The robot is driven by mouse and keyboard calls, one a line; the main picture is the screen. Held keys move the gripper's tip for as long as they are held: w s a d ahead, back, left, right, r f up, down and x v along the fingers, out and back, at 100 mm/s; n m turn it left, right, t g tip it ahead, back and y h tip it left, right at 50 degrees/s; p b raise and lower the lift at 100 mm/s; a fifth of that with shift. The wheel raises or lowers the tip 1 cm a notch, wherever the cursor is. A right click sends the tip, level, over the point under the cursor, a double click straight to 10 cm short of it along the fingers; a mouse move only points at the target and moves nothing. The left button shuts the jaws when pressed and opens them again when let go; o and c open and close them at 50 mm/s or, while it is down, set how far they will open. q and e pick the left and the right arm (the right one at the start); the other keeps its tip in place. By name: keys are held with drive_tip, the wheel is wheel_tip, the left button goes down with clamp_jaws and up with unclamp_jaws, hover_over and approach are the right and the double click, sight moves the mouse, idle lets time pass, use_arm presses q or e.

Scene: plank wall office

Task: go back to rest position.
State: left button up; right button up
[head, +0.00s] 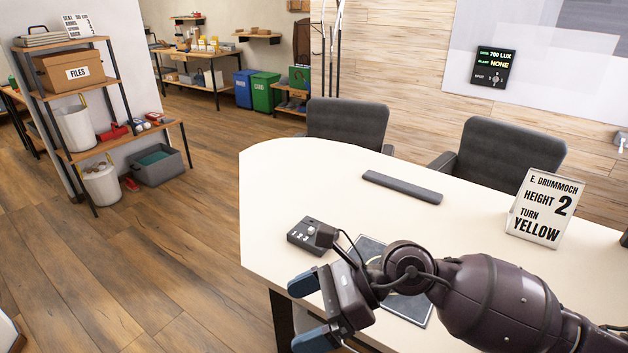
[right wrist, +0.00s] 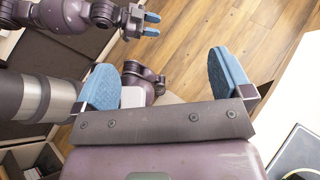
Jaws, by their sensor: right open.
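My right gripper (head: 308,312) is open and empty at the left front edge of the cream table (head: 290,180). Its two blue fingers stand wide apart in the right wrist view (right wrist: 165,82), with only floor and parts of my own body showing between and beyond them. My left gripper (right wrist: 150,25) shows small at the top of the right wrist view, with a gap between its blue fingers and nothing visible in them. The left arm is outside the head view.
On the table are a small dark box with numbered buttons (head: 312,235), a grey bar (head: 402,187), a dark flat panel (head: 412,308) partly hidden by my right arm, and a sign (head: 537,208). Chairs (head: 347,123) stand behind. Wood floor (head: 130,265) is open left of the table.

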drive_tip(key=w+d+r+m+t+y, duration=0.1)
drive_tip(key=w+r+m+t+y, duration=0.6)
drive_tip(key=m, duration=0.9)
drive_tip(key=w+d+f+m+t+h, duration=0.2)
drive_tip(key=d+f+m+t+h, duration=0.3)
drive_tip(key=m, duration=0.6)
drive_tip(key=w+d+f+m+t+h, duration=0.2)
drive_tip(key=w+d+m+t+h, duration=0.15)
drive_tip(key=d+m+t, duration=0.6)
drive_tip(key=s+d+f+m+g+h, duration=0.2)
drive_tip(key=s+d+f+m+h, duration=0.2)
drive_tip(key=f+m, duration=0.35)
drive_tip(key=s+d+f+m+g+h, duration=0.35)
drive_tip(key=f+m, duration=0.25)
drive_tip(key=f, duration=0.2)
drive_tip(key=s+d+f+m+g+h, duration=0.1)
drive_tip(key=s+d+f+m+h, duration=0.1)
drive_tip(key=s+f, duration=0.3)
drive_tip(key=s+d+f+m+g+h, duration=0.1)
drive_tip(key=s+d+f, duration=0.3)
drive_tip(key=s, duration=0.7)
wheel_tip(320, 180, down, 2)
drive_tip(key=shift+s+f+m+g+h, duration=0.25)
drive_tip(key=shift+m+g+h, duration=0.05)
drive_tip(key=shift+m+h, duration=0.1)
